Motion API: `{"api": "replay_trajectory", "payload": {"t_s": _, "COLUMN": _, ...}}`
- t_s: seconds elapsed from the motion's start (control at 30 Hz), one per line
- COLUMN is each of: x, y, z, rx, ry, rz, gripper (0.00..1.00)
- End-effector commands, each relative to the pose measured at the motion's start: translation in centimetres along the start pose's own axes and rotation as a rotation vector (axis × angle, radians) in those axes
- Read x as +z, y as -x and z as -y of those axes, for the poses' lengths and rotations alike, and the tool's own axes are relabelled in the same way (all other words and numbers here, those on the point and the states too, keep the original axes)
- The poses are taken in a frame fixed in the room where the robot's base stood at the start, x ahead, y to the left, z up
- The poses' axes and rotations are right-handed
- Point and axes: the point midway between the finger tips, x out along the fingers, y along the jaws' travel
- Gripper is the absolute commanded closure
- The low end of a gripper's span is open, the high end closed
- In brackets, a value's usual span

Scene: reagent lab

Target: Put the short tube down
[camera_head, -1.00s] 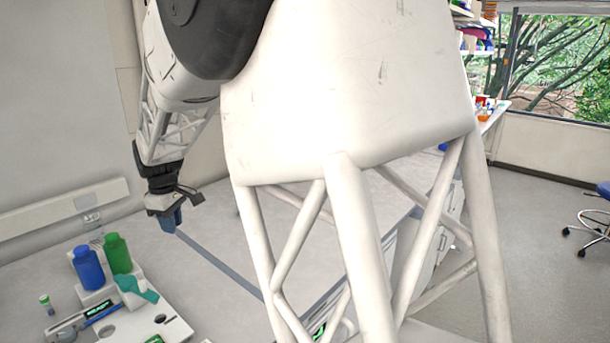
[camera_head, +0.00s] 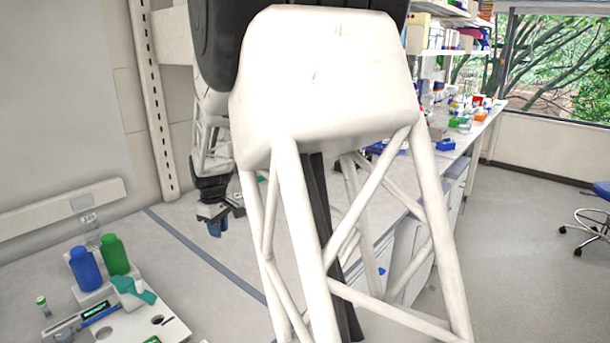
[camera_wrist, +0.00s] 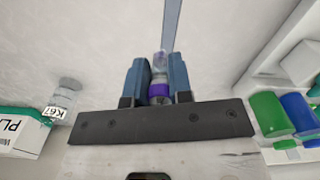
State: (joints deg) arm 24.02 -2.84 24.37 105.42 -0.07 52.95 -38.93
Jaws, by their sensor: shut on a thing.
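In the wrist view my gripper (camera_wrist: 158,60) is shut on a small clear tube with a purple band or cap (camera_wrist: 159,90), held between the two blue fingers. The fingers hide the tube's sides. The tube cannot be made out in the head view. A grey strip on the bench (camera_wrist: 171,22) shows beyond the fingers in the wrist view; the gap between tube and bench is hard to judge.
A blue bottle (camera_head: 85,268) and a green bottle (camera_head: 115,255) stand at the left, with a teal item (camera_head: 132,292) and a white holed plate (camera_head: 170,329) near them. A clear labelled vial (camera_wrist: 62,100) and a box (camera_wrist: 20,132) show in the wrist view. Bench around the gripper looks clear.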

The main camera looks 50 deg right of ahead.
Motion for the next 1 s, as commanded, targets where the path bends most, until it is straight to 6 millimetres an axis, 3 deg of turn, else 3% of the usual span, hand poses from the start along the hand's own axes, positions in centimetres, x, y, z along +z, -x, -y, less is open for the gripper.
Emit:
{"api": "replay_trajectory", "payload": {"t_s": 0.1, "x": 0.0, "y": -2.4, "z": 0.1, "rx": -0.003, "ry": 0.000, "rz": 0.003, "gripper": 1.00}}
{"api": "replay_trajectory", "payload": {"t_s": 0.3, "x": 0.0, "y": -4.1, "z": 0.0, "rx": -0.001, "ry": 0.001, "rz": 0.001, "gripper": 1.00}}
{"api": "replay_trajectory", "payload": {"t_s": 1.0, "x": -0.7, "y": -4.3, "z": -0.5, "rx": -0.001, "ry": 0.001, "rz": 0.001, "gripper": 1.00}}
